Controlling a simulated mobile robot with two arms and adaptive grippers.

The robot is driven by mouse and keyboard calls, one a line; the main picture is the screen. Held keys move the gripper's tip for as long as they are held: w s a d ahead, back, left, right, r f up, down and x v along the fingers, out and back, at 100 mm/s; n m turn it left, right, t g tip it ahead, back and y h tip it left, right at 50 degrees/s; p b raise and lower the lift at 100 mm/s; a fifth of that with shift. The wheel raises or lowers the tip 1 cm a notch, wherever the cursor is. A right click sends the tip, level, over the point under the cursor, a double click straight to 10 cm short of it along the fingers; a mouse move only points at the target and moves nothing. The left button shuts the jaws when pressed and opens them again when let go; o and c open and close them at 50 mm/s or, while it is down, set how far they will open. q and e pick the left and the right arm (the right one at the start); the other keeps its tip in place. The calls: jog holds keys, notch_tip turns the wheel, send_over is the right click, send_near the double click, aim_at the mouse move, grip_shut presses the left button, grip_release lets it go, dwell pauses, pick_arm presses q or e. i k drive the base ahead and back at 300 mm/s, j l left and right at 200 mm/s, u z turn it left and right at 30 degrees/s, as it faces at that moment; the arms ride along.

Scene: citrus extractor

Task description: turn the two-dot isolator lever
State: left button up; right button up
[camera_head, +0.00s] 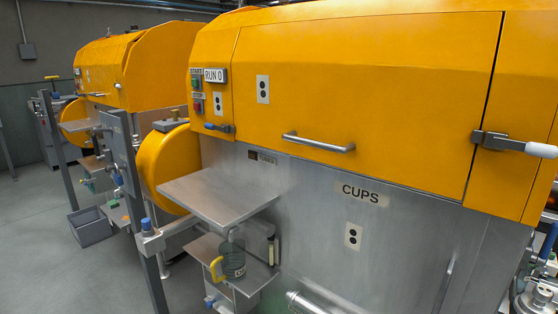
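A small blue-ended lever (219,127) sits on the orange control panel at the left end of the near machine. It lies roughly level, its blue end to the left. A pale plate with two black dots (217,101) is just above it. More two-dot plates show on the orange cover (263,89) and on the steel front (353,236). A green START button (196,84) and a red STOP button (197,106) are left of the lever, by a "RUN 0" display (214,76). Neither of my grippers is in view.
A bar handle (318,143) and a white-handled latch (515,145) stick out from the orange cover. A steel shelf (218,195) projects below the panel, above a jug with a yellow handle (230,261). A grey post (136,210) stands left. Floor is open farther left.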

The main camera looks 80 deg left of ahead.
aim_at(99, 158)
jog(key=u, duration=3.75)
